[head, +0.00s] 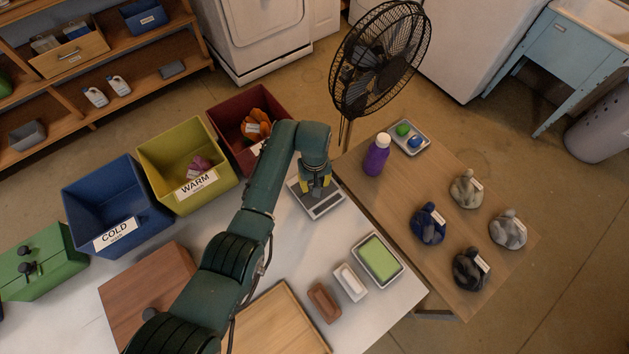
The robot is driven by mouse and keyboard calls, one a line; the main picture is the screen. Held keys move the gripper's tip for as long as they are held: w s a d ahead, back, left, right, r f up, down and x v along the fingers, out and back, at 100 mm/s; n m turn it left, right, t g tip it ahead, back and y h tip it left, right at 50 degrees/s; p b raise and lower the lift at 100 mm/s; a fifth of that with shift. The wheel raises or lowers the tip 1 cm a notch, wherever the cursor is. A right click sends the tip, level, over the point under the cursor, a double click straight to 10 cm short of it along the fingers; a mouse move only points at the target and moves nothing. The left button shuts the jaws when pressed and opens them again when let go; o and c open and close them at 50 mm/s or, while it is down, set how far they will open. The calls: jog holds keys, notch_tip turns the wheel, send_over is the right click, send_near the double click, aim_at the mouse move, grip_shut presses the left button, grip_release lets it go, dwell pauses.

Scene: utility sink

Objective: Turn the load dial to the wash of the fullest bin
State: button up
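Three laundry bins stand in a row. The blue bin (84,196) labelled COLD looks empty. The yellow bin (160,150) labelled WARM holds a small pink-purple bundle (200,166). The dark red bin (226,108) holds a larger orange-brown bundle (258,124); my arm hides part of this bin and its label. My gripper (318,188), with yellow parts at its end, points down over a grey-and-white panel (325,208) on the white table. Its fingertips are too small to judge. I cannot make out a load dial or its markings for certain.
The wooden side table holds several dark and grey bundles (429,223), a purple bottle (377,156) and a small tray (411,137). A green sponge tray (378,260) lies right of my arm. A black fan (380,60) stands behind. A knobbed green box (40,262) is far left.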

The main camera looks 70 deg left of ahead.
jog(key=m+p, duration=0.1)
jog(key=m, duration=0.3)
jog(key=shift+f+m, duration=0.15)
jog(key=shift+m, duration=0.15)
jog(key=m, duration=0.4)
jog(key=shift+m+p, duration=0.3)
jog(key=m, duration=0.4)
jog(key=shift+m, duration=0.3)
jog(key=m, duration=0.4)
jog(key=shift+p, duration=0.4)
jog(key=m, duration=0.7)
jog(key=shift+m, duration=0.3)
jog(key=m, duration=0.6)
jog(key=shift+m, duration=0.4)
